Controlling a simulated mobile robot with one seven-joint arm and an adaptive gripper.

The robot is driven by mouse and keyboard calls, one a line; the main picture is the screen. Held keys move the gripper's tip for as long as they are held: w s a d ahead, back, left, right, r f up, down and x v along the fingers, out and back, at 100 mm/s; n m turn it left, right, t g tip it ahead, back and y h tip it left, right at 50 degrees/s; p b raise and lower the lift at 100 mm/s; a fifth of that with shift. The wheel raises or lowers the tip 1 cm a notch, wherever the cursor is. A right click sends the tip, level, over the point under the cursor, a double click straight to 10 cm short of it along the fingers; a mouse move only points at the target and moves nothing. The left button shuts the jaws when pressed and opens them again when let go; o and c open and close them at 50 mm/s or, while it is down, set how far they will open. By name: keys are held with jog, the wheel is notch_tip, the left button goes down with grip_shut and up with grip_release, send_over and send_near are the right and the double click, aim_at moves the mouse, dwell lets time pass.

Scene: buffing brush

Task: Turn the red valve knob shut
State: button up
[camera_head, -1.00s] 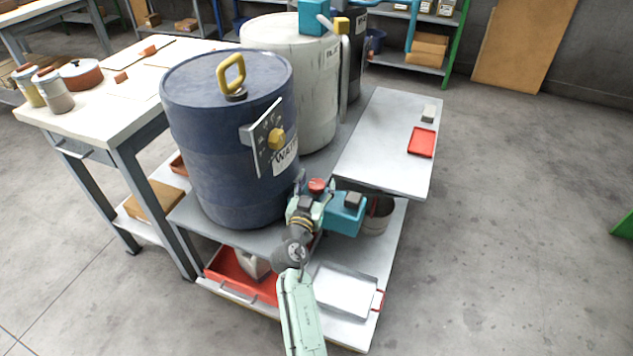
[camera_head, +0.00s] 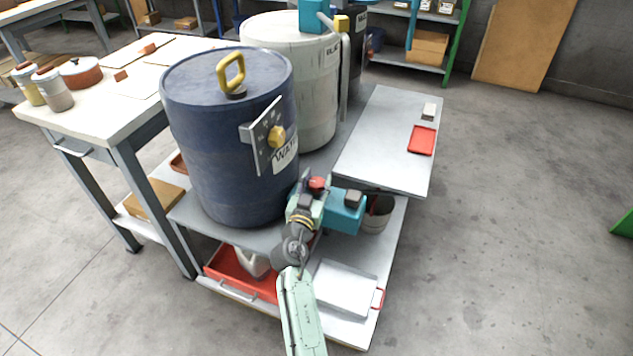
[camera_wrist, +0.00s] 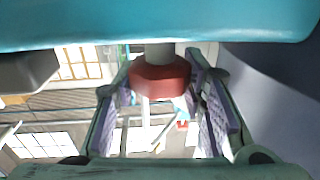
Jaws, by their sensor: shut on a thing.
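The red valve knob (camera_head: 318,184) shows at my gripper, low in front of the blue drum (camera_head: 225,150). In the wrist view the red knob (camera_wrist: 160,75) hangs on a pale stem between my two fingers. My gripper (camera_head: 312,192) is shut on it; it also shows in the wrist view (camera_wrist: 162,84), one purple-padded finger on each side. A teal block (camera_head: 344,211) sits just right of the knob, and a teal surface crosses the top of the wrist view. The knob's far side is hidden.
The drum carries a metal plate with a yellow knob (camera_head: 277,136) just above my gripper. A grey bucket (camera_head: 378,215) stands to the right. Below are a red tray (camera_head: 235,282) and a white tray (camera_head: 345,289).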

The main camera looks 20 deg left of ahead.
jog(key=h+b, duration=0.1)
jog(key=b, duration=0.2)
jog(key=shift+f+m, duration=0.25)
jog(key=shift+m, duration=0.15)
jog(key=shift+r+m+h+b, duration=0.1)
jog(key=shift+m+h+b, duration=0.2)
jog(key=shift+h+b, duration=0.45)
jog(key=shift+r, duration=0.1)
jog(key=o, duration=1.2)
jog(key=s, duration=1.2)
jog(key=shift+a, duration=0.3)
